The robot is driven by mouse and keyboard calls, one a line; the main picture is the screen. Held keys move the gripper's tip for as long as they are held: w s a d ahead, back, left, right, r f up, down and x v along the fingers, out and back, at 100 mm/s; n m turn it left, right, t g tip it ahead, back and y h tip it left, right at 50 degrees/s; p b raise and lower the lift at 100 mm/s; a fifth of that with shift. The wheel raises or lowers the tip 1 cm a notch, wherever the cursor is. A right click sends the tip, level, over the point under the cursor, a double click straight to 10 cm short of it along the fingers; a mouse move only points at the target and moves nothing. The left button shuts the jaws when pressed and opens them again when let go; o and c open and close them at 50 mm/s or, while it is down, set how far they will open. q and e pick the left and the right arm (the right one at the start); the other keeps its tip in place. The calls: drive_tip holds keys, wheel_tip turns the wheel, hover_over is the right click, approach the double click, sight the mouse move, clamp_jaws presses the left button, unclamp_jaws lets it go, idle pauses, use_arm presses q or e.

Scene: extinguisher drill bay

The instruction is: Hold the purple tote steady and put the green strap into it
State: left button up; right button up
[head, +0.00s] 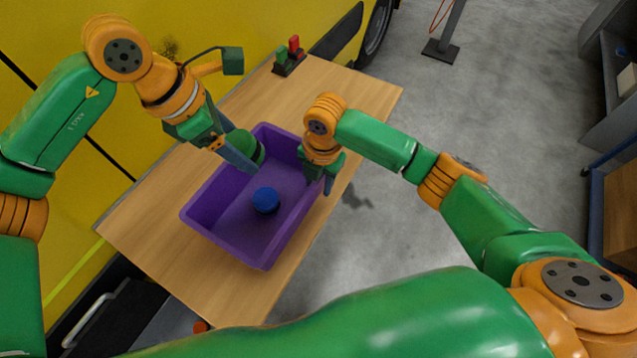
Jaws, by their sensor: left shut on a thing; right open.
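The purple tote (225,247) stands on the wooden table. A blue round thing (266,200) lies on its floor. My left gripper (246,162) is shut on the green strap (246,147), which looks like a thick round roll. It holds the strap over the far left part of the tote; the exact height is hard to tell. My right gripper (328,183) is open and points down at the tote's right wall. Its fingers are partly hidden, and I cannot tell whether they touch the rim.
A small dark stand with green and red pieces (290,57) is at the table's far end. The wooden table (160,245) is bare in front of the tote. A yellow vehicle (230,30) stands along the left. Grey floor is open to the right.

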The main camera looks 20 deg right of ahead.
drive_tip(key=shift+a+f, duration=0.1)
drive_tip(key=shift+f, duration=1.2)
clamp_jaws()
idle(0.4)
